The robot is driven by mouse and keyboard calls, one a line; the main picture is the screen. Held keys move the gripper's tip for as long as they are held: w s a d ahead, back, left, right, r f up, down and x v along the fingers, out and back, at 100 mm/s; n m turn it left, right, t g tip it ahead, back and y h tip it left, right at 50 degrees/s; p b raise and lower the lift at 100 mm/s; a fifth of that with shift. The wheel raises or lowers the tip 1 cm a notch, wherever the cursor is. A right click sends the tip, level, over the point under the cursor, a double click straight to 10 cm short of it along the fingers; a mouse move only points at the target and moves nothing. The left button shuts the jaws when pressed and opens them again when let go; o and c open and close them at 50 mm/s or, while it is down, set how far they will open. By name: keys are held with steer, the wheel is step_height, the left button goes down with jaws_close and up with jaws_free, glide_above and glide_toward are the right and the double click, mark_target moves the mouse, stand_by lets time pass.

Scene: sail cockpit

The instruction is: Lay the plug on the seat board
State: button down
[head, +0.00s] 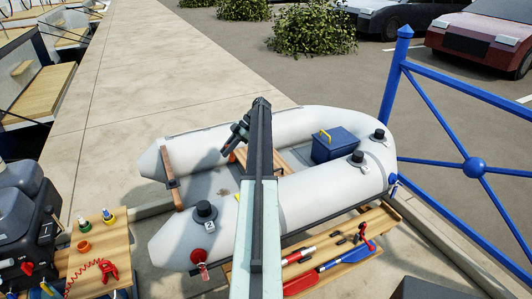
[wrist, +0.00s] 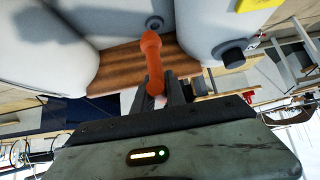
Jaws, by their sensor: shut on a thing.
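The orange plug (wrist: 152,58) is held between the fingers of my gripper (wrist: 160,92) in the wrist view, its rounded end pointing away from me. A little of the plug (head: 232,157) also shows in the head view, below my gripper (head: 229,148). The wooden seat board (head: 275,158) spans the inside of the grey dinghy, partly hidden by my arm. In the wrist view a brown wooden board (wrist: 110,72) lies behind the plug, between the tubes. I cannot tell whether the plug touches it.
The dinghy's tubes (head: 325,190) flank the board. A blue box (head: 334,145) with a yellow handle sits inside at the right, and a brown transom (head: 172,180) closes the left end. A blue railing (head: 440,130) stands at the right. Tools lie on planks in front.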

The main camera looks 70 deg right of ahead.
step_height(320, 180, up, 26)
steer(key=p, duration=2.3)
steer(key=shift+s+r+p, duration=0.15)
steer(key=shift+p, duration=0.25)
steer(key=shift+d, duration=0.15)
